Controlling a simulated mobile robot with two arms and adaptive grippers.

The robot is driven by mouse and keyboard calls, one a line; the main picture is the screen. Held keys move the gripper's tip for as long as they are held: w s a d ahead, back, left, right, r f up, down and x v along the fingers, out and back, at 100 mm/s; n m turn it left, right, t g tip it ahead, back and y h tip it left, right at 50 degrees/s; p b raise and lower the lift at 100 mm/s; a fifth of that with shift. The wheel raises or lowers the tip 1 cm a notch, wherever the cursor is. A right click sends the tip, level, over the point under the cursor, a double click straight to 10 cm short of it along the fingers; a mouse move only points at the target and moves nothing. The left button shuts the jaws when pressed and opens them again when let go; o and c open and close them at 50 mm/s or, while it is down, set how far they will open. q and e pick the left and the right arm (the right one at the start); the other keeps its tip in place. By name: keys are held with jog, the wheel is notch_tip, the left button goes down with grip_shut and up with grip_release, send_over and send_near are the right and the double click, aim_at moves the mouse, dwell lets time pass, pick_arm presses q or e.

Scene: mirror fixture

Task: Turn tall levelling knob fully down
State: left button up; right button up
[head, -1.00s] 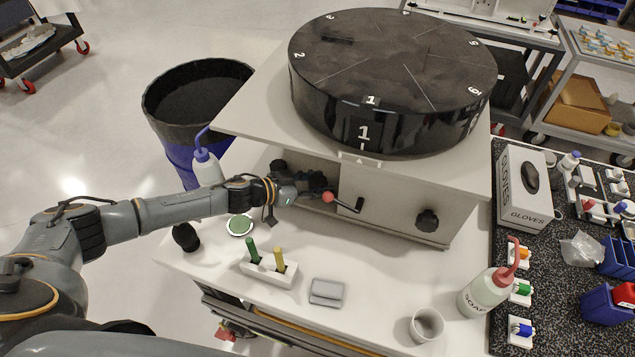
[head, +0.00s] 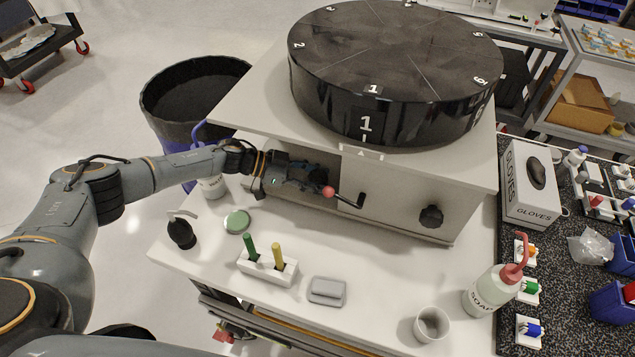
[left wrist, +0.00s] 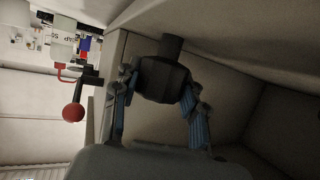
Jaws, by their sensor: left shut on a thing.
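The tall levelling knob is a dark, faceted knob with a narrower stem. It shows in the left wrist view (left wrist: 165,78), in the recess under the white top plate. My left gripper (left wrist: 160,88) has its blue-padded fingers on both sides of it and is shut on it. In the head view my left gripper (head: 305,180) reaches into the recess below the black round drum (head: 395,70), and the knob there is mostly hidden by the gripper and shadow. My right gripper is not in view.
A crank with a red ball (head: 328,192) sticks out just right of my left gripper. Another black knob (head: 431,216) is on the front panel. A wash bottle (head: 211,185), a pen holder (head: 267,267) and a soap bottle (head: 493,290) stand on the white bench.

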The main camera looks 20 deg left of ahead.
pick_arm(q)
jog(key=shift+g, duration=0.3)
jog(key=o, duration=1.2)
